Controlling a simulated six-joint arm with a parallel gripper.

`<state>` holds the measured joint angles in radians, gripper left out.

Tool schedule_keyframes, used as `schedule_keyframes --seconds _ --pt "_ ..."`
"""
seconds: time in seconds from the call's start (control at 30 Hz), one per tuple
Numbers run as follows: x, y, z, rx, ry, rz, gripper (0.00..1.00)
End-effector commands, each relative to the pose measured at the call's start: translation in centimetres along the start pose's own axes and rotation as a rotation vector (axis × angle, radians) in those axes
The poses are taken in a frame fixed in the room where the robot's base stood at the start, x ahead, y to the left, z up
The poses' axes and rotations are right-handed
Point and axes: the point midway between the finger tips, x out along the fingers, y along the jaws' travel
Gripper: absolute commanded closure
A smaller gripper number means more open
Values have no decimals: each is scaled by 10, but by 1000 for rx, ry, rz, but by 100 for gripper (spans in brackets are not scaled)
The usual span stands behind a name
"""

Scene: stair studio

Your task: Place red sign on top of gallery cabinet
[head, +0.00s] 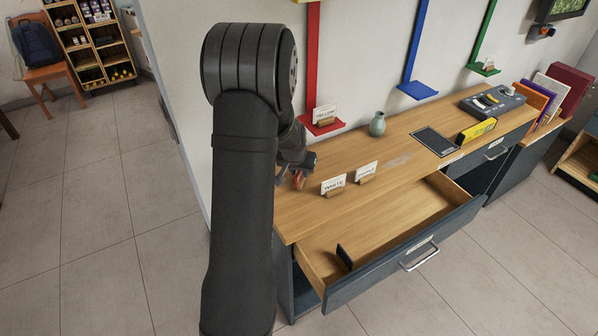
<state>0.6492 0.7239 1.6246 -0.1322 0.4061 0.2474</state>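The gallery cabinet (408,137) has a wooden top and dark fronts. My gripper (297,178) is low over its left end, partly hidden by my arm. A small red patch shows at the gripper's tip; I cannot tell whether it is part of a sign or whether the fingers hold it. A card sign reading WHITE (333,185) stands on the cabinet top to the right of the gripper. Another small card sign (366,171), too small to read, stands beside it. A card reading YELLOW (324,114) stands on the red wall shelf (313,60). No sign reading RED is legible.
A wide drawer (385,225) is pulled out at the front, with a small dark object (344,257) inside. A green vase (377,123), a dark tablet (434,141), a yellow box (476,130) and a control box (492,101) stand on top. Blue (414,55) and green (485,40) shelves are behind.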

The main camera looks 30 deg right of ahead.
Motion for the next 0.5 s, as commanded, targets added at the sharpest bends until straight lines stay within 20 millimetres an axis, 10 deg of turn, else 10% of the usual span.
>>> schedule_keyframes --seconds 0.5 --pt "-87 0 0 1 3 -1 74"
